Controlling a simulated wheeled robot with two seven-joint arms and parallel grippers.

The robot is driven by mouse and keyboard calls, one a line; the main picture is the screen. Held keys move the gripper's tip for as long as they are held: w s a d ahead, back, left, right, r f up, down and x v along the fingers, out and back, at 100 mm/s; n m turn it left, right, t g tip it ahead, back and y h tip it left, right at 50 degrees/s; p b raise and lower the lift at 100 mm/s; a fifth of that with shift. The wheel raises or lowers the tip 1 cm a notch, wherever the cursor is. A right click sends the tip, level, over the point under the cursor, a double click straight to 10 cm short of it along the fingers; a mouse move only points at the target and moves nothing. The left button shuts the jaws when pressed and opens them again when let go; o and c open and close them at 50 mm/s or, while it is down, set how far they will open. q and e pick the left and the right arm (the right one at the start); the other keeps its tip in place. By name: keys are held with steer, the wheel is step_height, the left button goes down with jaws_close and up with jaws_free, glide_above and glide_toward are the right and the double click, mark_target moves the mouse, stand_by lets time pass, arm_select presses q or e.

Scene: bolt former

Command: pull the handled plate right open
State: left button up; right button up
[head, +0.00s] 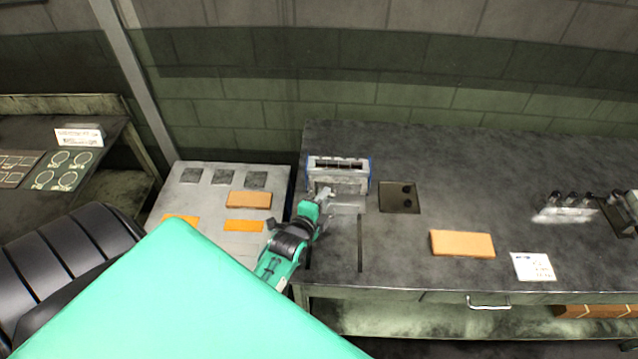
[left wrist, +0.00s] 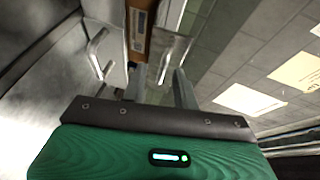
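A small grey former unit with blue sides (head: 339,166) stands at the back left of the dark bench. A pale plate (head: 350,201) shows low at its front, partly behind my left gripper (head: 318,204); I cannot make out its handle there. In the left wrist view, my left gripper (left wrist: 160,88) has its two fingers apart, with a gap between them. A bent metal handle (left wrist: 172,52) shows just beyond the fingers; I cannot tell whether they touch it. Another bar handle (left wrist: 98,52) is on the grey metal face to the left. My right gripper is out of view.
A grey board with orange blocks (head: 217,208) lies left of the bench. A dark square plate with holes (head: 399,197), an orange block (head: 462,244) and a white card (head: 533,266) lie on the bench (head: 400,259). A drawer handle (head: 487,304) is below the front edge.

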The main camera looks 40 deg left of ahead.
arm_select(q)
steer(key=b+v, duration=0.4)
steer(key=v, duration=0.9)
steer(key=shift+s, duration=0.4)
steer(key=shift+d, duration=0.15)
